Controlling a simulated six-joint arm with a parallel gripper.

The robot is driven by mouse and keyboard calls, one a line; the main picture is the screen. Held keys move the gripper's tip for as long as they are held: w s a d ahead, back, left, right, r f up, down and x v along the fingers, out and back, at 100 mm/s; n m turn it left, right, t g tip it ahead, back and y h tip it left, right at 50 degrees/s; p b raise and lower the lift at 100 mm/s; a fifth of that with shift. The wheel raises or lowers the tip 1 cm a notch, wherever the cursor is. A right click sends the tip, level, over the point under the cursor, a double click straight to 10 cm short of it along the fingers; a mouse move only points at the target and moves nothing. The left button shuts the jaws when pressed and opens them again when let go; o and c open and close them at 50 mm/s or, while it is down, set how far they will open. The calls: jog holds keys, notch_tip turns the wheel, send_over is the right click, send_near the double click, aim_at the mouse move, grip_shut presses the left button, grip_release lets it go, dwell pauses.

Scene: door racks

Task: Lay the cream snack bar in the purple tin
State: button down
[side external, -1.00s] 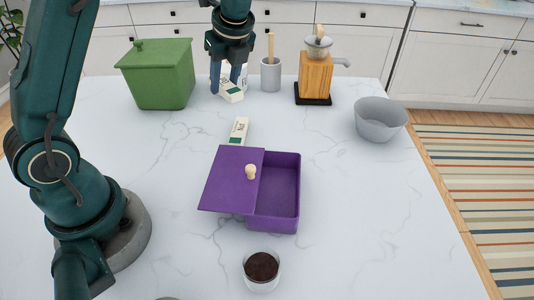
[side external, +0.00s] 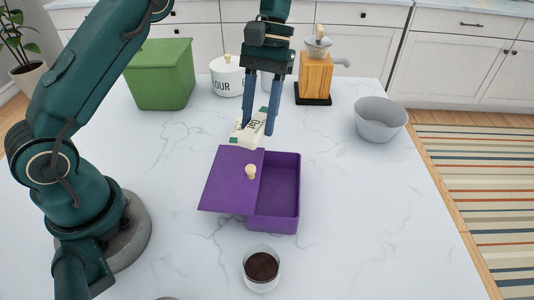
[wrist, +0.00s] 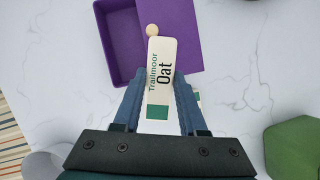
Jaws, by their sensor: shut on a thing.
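My gripper (side external: 257,126) is shut on a cream snack bar (side external: 256,121) with a green end. In the wrist view this bar (wrist: 161,75) reads "Trailmoor Oat" and sits between both fingers, above the table. The purple tin (side external: 273,222) stands in front of and below the gripper. Its purple lid (side external: 228,182), with a pale round knob, lies tilted over the left part, leaving the right part open and apparently empty. A second cream bar (side external: 241,139) lies on the table behind the tin, partly hidden by the held bar.
A green bin (side external: 160,78), a white flour canister (side external: 227,80) and a wooden grinder (side external: 314,78) stand at the back. A grey bowl (side external: 380,122) is at the right, and a dark-filled cup (side external: 262,268) in front. The table right of the tin is clear.

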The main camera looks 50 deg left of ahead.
jog(key=shift+s+d+f+n+t+h, duration=0.15)
jog(key=shift+s+d+f+n, duration=0.5)
jog(key=shift+d, duration=0.7)
jog(key=shift+s+d+f+n+t+h, duration=0.2)
jog(key=shift+d+f+n, duration=0.3)
jog(key=shift+d+f, duration=0.65)
jog(key=shift+s+d+f+n+g+h, duration=0.1)
jog(key=shift+s+d+f+n+h, duration=0.35)
jog(key=shift+d, duration=1.05)
jog(key=shift+w+f, duration=0.1)
jog(key=shift+f, duration=0.05)
jog(key=shift+c, duration=1.9)
grip_release()
jog(key=shift+v, duration=2.55)
